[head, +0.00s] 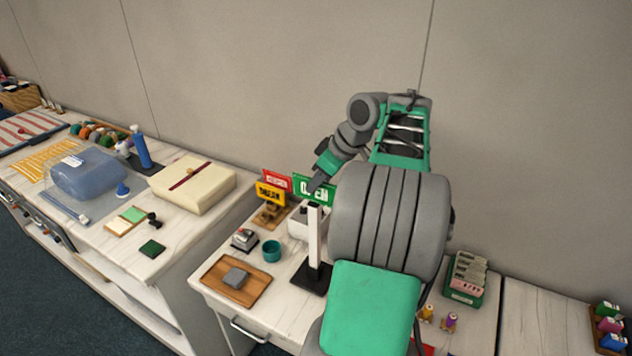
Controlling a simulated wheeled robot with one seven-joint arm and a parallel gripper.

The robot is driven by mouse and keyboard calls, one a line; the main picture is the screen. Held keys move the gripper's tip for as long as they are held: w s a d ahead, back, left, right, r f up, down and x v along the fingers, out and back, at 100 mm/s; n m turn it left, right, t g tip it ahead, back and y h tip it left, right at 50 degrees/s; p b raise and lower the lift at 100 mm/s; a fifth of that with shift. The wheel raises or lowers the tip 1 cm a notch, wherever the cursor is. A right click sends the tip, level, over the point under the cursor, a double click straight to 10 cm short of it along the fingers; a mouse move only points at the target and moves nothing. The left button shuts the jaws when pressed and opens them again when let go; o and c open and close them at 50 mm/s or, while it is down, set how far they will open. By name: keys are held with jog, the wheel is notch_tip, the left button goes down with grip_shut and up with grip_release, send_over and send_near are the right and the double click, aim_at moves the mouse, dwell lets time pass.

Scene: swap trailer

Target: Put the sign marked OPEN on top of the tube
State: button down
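The green sign marked OPEN (322,197) stands at the back of the near counter, behind the tube, its lettering partly covered by my gripper. The tube (314,240) is a white upright post on a black base (311,279); its dark top end shows just below the sign in the picture. My gripper (315,186) reaches down from the upper right, with its dark fingers over the sign's face. I cannot tell whether the fingers touch the sign or are shut on it.
A teal cup (271,251) and a wooden tray (254,284) with a grey block are left of the tube.

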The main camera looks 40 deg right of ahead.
jog(key=c, duration=1.5)
grip_release()
jog(key=shift+c, duration=0.2)
jog(key=shift+o, duration=0.2)
jog(key=o, duration=0.5)
jog(key=shift+o, duration=0.2)
jog(key=shift+r, duration=0.15)
jog(key=p+v, duration=0.5)
jog(key=w+p+v, duration=0.1)
jog(key=p+v, duration=0.2)
jog(key=shift+a+r, duration=0.15)
jog(key=shift+r, duration=0.45)
jog(key=shift+f, duration=0.1)
